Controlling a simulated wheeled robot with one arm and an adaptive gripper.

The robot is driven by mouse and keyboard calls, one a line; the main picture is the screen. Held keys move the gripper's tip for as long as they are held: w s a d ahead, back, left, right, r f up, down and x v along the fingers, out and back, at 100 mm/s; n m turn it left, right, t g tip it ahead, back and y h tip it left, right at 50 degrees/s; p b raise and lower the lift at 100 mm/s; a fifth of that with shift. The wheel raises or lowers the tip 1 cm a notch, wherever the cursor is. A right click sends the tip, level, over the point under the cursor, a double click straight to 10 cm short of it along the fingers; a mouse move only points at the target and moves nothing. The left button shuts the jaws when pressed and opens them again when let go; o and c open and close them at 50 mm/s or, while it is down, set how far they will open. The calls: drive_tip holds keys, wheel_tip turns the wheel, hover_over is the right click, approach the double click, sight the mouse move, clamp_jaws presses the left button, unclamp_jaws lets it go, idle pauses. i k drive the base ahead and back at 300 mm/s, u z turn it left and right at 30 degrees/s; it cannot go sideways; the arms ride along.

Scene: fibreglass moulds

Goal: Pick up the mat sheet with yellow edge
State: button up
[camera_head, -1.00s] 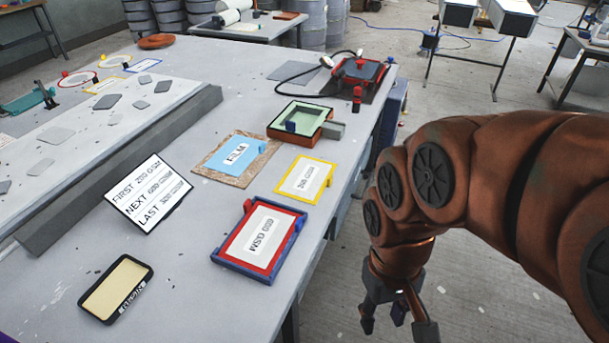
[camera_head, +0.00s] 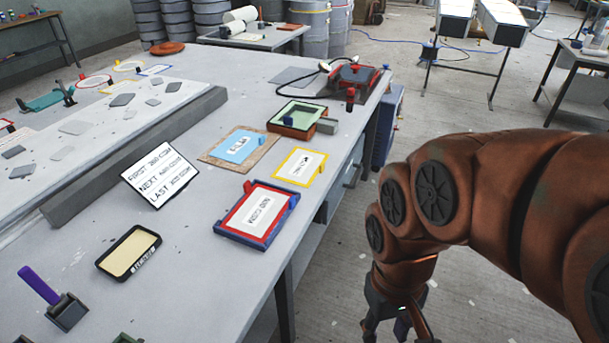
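The mat sheet with yellow edge (camera_head: 300,166) lies flat on the grey table, a white sheet with a dark printed label. It is behind the red-edged sheet and right of the blue film sheet. My gripper (camera_head: 388,335) hangs low at the bottom of the view, off the right side of the table and well apart from the sheet. Its fingers are partly cut off by the frame's lower edge, so I cannot tell how far they are open. Nothing shows between them.
The floor right of the table (camera_head: 460,295) is clear.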

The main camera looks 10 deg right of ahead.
sight(302, 166)
drive_tip(key=z, duration=0.65)
drive_tip(key=i, duration=0.65)
drive_tip(key=u, duration=1.85)
